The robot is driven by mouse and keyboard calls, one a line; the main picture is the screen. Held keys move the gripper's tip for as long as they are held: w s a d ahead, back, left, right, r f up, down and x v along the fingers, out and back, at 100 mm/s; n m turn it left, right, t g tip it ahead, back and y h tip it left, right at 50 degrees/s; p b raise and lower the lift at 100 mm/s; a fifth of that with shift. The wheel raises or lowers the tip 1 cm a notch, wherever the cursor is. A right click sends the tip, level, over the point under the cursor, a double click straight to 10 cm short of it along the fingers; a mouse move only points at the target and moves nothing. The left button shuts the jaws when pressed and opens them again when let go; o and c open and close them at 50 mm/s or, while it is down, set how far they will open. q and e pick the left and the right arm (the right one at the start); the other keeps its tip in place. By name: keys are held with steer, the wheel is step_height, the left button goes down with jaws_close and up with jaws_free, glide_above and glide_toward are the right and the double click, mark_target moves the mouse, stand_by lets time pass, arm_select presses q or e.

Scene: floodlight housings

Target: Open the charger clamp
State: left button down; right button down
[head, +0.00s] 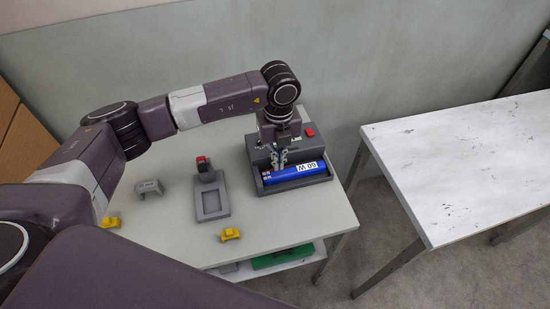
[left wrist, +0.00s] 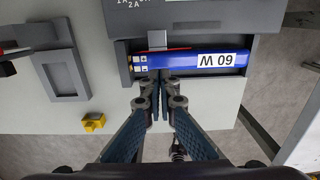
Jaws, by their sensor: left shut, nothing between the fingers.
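The charger is a dark grey box (head: 262,157) with a red button on top, at the back right of the near table. It also shows in the left wrist view (left wrist: 225,16). A small grey tab (left wrist: 157,40), perhaps the clamp, stands at the battery's rear edge above a thin red strip. My left gripper (head: 279,161) is shut and empty, its fingertips (left wrist: 160,82) over the battery's left part. Contact cannot be told.
A grey stand (head: 212,203) with a red-topped post, a grey bracket (head: 149,188) and yellow pieces (head: 230,235) are left of the charger. A white table (head: 470,160) stands apart at the right. A green item (head: 280,258) is on the lower shelf.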

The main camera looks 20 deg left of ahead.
arm_select(q)
step_height(320, 180, up, 7)
steer(key=p, duration=0.4)
stand_by(0.6)
stand_by(0.4)
